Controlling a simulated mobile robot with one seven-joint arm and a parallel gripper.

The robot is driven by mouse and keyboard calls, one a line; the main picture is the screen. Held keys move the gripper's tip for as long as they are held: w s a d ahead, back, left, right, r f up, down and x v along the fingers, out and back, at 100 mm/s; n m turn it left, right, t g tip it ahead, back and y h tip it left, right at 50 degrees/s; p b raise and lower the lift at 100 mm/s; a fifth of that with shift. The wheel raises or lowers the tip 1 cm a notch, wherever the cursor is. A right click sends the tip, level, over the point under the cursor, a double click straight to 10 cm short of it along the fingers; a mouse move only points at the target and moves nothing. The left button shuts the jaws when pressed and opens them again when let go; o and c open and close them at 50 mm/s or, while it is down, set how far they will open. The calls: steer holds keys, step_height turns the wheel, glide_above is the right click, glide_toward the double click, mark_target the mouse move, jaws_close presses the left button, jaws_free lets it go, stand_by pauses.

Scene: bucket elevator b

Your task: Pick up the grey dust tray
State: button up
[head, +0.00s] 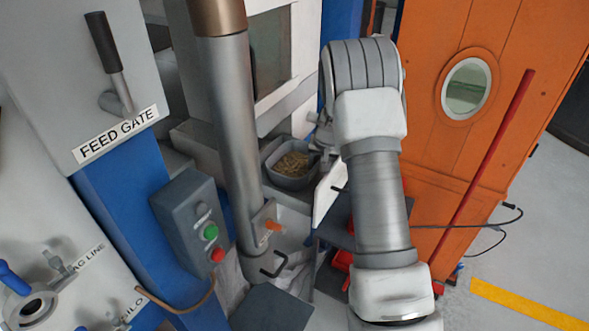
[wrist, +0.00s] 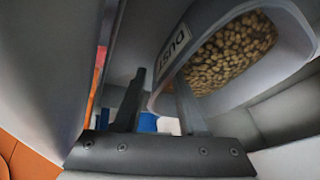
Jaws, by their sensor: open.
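The grey dust tray (head: 288,183) sits in a recess at the foot of the machine in the head view, filled with tan pellets. It also shows large in the wrist view (wrist: 265,82), with a "DUST" label on its wall. My gripper (wrist: 160,98) is open. Its two fingers stand apart, and the tray's near edge lies between or just beyond them; I cannot tell whether they touch it. In the head view my gripper (head: 322,146) is at the tray's right side, mostly hidden by my arm.
A slanted pipe (head: 228,120) stands left of the tray. A grey button box (head: 190,222) with green and red buttons is further left. A white panel (head: 328,192) is right of the tray, and an orange door (head: 455,165) stands at the right. Open floor (head: 545,255) lies beyond.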

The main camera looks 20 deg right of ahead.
steer(key=shift+c, duration=0.2)
jaws_close()
stand_by(1.1)
